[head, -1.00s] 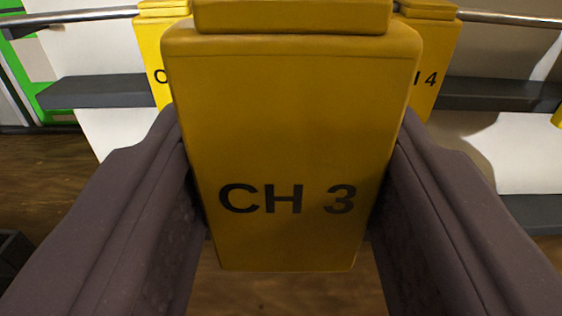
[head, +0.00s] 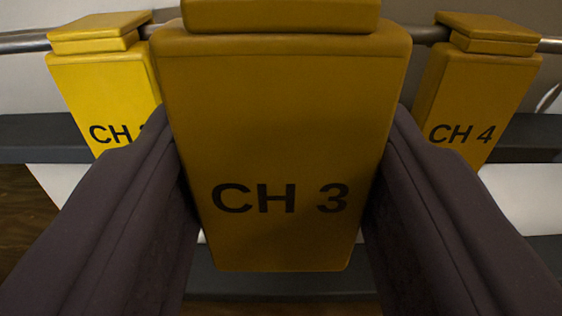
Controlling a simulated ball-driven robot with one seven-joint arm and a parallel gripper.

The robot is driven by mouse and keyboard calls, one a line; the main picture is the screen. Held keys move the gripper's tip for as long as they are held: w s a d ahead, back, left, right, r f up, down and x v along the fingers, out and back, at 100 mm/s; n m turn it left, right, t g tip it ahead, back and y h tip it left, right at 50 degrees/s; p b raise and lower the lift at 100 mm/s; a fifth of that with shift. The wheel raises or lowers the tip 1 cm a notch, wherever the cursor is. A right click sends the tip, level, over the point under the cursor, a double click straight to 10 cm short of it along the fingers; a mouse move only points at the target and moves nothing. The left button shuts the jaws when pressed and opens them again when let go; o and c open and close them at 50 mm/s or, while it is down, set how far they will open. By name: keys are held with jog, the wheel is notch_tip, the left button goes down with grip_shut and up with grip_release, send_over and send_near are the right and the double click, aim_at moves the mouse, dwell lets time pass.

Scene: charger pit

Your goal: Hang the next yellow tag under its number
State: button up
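A yellow tag marked CH 3 (head: 280,120) fills the middle of the head view, upright and in shadow. My gripper (head: 278,215) is shut on it, one dark finger against each side edge. The tag's top block overlaps the line of the rail behind it; I cannot tell whether it touches the rail. A second yellow tag (head: 105,90) hangs on the rail to the left, its number partly hidden by my left finger. The CH 4 tag (head: 478,95) hangs on the rail to the right. No number labels above the rail are in view.
A metal rail (head: 420,35) runs across behind the held tag. Grey shelf ledges (head: 40,138) and white panels lie behind and below the tags. The hanging tags stand close on both sides of my fingers. Brown floor (head: 22,215) shows at lower left.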

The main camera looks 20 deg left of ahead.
jog(key=x, duration=0.2)
jog(key=f+x, duration=0.1)
jog(key=x, duration=0.2)
jog(key=shift+w+a+f, duration=0.1)
dwell(0.3)
dwell(0.4)
jog(key=o, duration=1)
jog(key=shift+o, duration=0.2)
